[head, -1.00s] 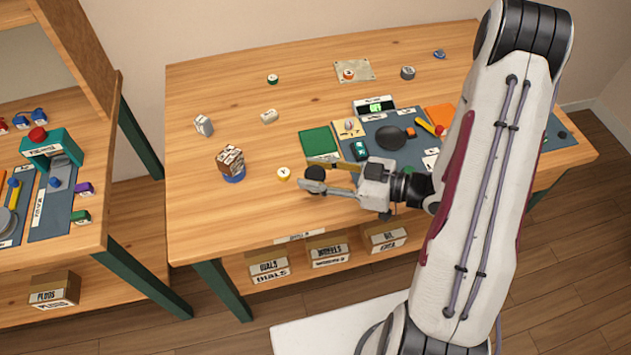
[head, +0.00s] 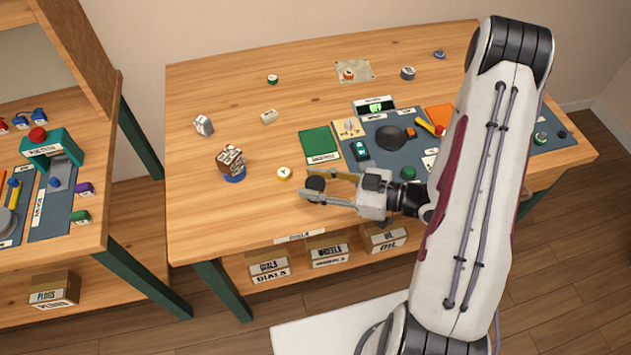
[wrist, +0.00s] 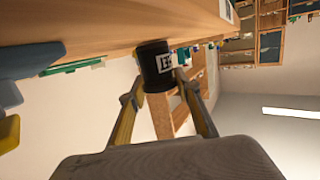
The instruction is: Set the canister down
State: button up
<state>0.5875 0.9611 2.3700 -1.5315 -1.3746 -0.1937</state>
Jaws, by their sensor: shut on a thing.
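The canister is a small black cylinder with a white label (wrist: 157,66), seen in the wrist view between my two fingertips. In the head view its dark top (head: 316,183) shows near the front middle of the wooden table (head: 220,110). My gripper (head: 318,187) is shut on the canister from the right, with the arm held low over the table; it also shows in the wrist view (wrist: 160,82). The canister's base is close to the tabletop, but I cannot tell whether it touches.
A brown-topped blue container (head: 232,165) stands further left. A green pad (head: 319,142) and a dark mat (head: 375,130) with parts lie behind and to the right. The front left of the table is clear.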

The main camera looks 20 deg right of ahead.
aim_at(325, 183)
jog(key=shift+f, duration=0.15)
jog(key=o, duration=1)
jog(key=shift+s+d, duration=0.1)
jog(key=shift+d, duration=0.05)
jog(key=shift+v, duration=1.1)
jog(key=shift+s+d+r, duration=0.15)
jog(key=shift+d, duration=0.45)
jog(key=shift+s+d+r, duration=0.2)
jog(key=shift+d, duration=0.4)
jog(key=shift+v, duration=1.4)
jog(key=shift+w, duration=0.15)
